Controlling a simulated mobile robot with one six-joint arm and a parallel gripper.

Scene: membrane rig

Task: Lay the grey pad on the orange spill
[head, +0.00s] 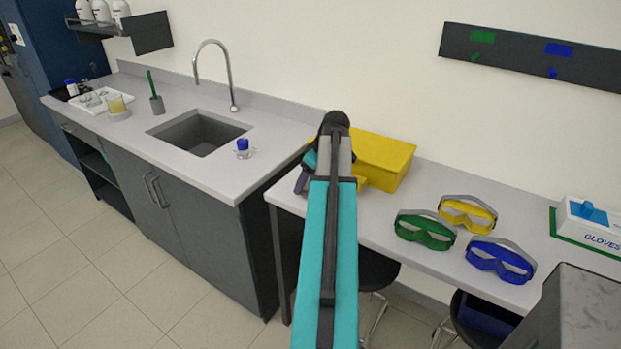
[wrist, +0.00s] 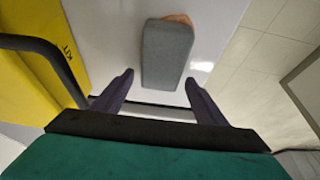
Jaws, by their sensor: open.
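The grey pad (wrist: 167,56) lies on the light bench top in the wrist view, just beyond my gripper. A sliver of the orange spill (wrist: 179,18) shows at the pad's far end; the pad seems to cover the rest. My gripper (wrist: 157,80) is open and empty. Its dark fingers appear either side of the pad's near end, with gaps on both sides; I cannot tell its height above the pad. In the head view my gripper (head: 306,178) is partly hidden by my arm, beside the yellow box, and the pad and spill are hidden.
The yellow kit box (head: 378,160) stands close by my gripper, and its black handle shows in the wrist view (wrist: 40,50). Green (head: 425,230), yellow (head: 468,212) and blue goggles (head: 499,260) lie to the right. A sink (head: 200,132) is at left.

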